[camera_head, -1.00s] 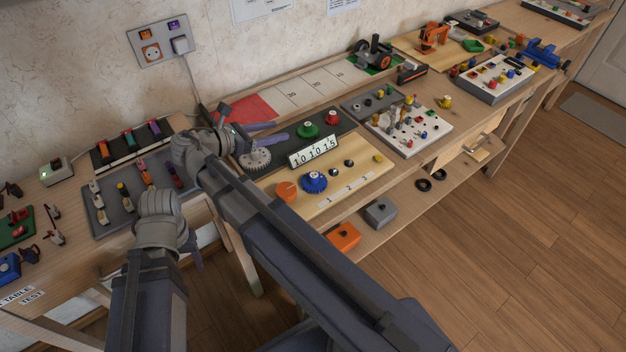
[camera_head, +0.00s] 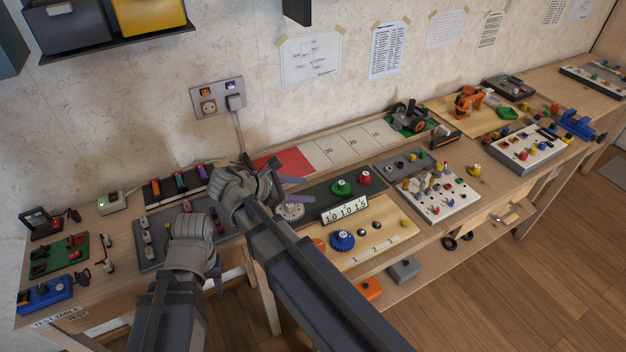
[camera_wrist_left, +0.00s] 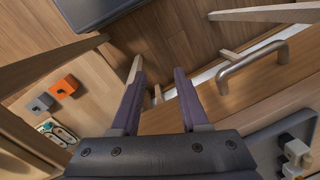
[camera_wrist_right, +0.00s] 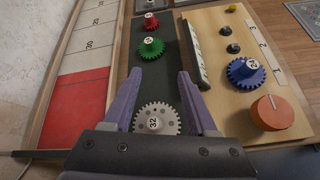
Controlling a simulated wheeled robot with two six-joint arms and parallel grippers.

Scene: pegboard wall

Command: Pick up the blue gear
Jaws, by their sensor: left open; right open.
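The blue gear (camera_head: 342,240) lies flat on the light wooden board, beside an orange knob (camera_head: 320,244). It also shows at the right of the right wrist view (camera_wrist_right: 246,72). My right gripper (camera_head: 302,187) is open and empty, to the upper left of the blue gear in the head view. In the right wrist view its fingers (camera_wrist_right: 158,82) point along the dark strip, with a grey-white gear (camera_wrist_right: 157,121) between them and the blue gear off to the right. My left gripper (camera_wrist_left: 160,75) is open and empty, pointing down at the table's front edge.
A green gear (camera_head: 341,188) and a red gear (camera_head: 364,178) sit on the dark strip behind the number plate (camera_head: 344,208). Small black knobs (camera_head: 363,237) stand right of the blue gear. A drawer handle (camera_wrist_left: 252,66) shows in the left wrist view.

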